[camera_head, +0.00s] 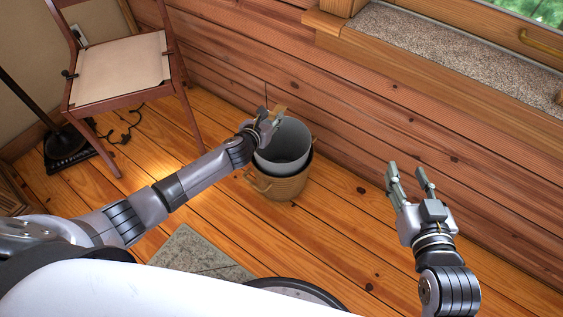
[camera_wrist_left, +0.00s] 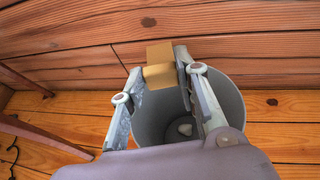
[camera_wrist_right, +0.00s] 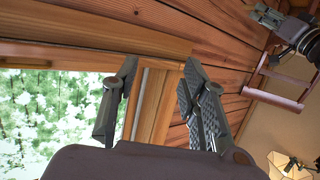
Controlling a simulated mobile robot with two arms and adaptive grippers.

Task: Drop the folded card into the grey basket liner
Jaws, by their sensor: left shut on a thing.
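The tan folded card (camera_head: 280,109) is held between the fingers of my left gripper (camera_head: 267,118), which is shut on it. In the left wrist view the card (camera_wrist_left: 160,66) sits at the fingertips, by the far rim of the grey basket liner (camera_wrist_left: 230,96). In the head view the liner (camera_head: 285,142) stands inside a woven basket (camera_head: 275,186) on the floor, open at the top. My left gripper is above the liner's left rim. My right gripper (camera_head: 407,170) is open and empty, well to the right of the basket.
The plank wall (camera_head: 350,110) is just behind the basket. A grey rug (camera_head: 195,258) lies in front.

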